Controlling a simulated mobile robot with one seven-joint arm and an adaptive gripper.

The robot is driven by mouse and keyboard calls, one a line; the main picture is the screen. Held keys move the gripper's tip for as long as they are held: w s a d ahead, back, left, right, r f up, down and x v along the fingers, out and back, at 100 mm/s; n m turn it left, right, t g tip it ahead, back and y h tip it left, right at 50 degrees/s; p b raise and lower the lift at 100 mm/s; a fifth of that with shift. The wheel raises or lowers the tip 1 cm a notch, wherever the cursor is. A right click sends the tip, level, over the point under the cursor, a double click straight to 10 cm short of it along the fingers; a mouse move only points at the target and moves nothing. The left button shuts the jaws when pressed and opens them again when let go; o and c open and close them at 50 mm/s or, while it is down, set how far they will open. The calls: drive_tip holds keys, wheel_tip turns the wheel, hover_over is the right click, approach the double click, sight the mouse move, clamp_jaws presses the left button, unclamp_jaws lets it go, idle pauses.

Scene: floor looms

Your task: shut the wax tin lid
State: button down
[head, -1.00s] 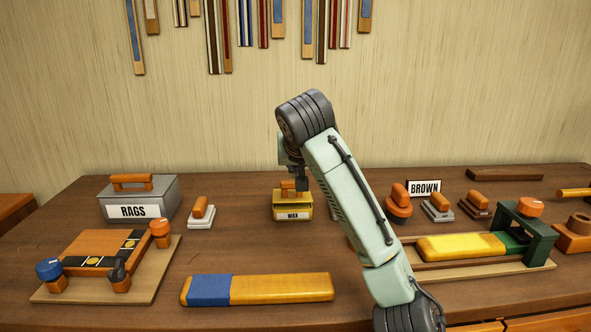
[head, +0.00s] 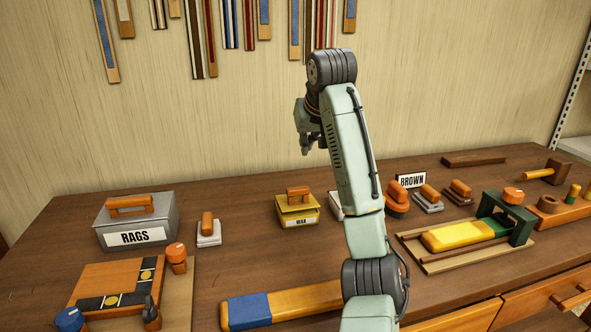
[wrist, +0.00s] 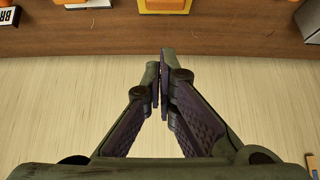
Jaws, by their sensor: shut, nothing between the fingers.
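The yellow wax tin (head: 299,222), labelled WAX, stands on the bench near its back. Its yellow lid (head: 284,207) with an orange handle (head: 298,192) lies on top and looks level, with no clear gap. My gripper (head: 307,150) hangs above and behind the tin, in front of the wall, apart from the handle. In the wrist view my gripper (wrist: 159,76) has its fingertips together with nothing between them. Part of the yellow tin (wrist: 165,5) shows at the top edge of that view.
A grey RAGS box (head: 175,225) and a small handled block (head: 208,235) stand left of the tin. A pale block (head: 338,204), partly behind my arm, and several handled blocks stand right of it. The wall (head: 240,130) is behind.

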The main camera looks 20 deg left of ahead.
drive_tip(key=shift+w, duration=0.1)
drive_tip(key=p, duration=0.3)
hover_over(301, 188)
drive_tip(key=f, duration=0.8)
drive_tip(key=shift+w+a+f, duration=0.1)
drive_tip(key=shift+w+f, duration=0.05)
drive_tip(key=shift+w, duration=0.05)
drive_tip(key=shift+s+f+p, duration=0.2)
drive_tip(key=shift+f+p, duration=0.35)
drive_tip(key=shift+f, duration=0.6)
drive_tip(key=shift+s+d+f, duration=0.1)
drive_tip(key=shift+d+f, duration=0.1)
drive_tip(key=shift+f, duration=0.45)
drive_tip(key=shift+f, duration=0.15)
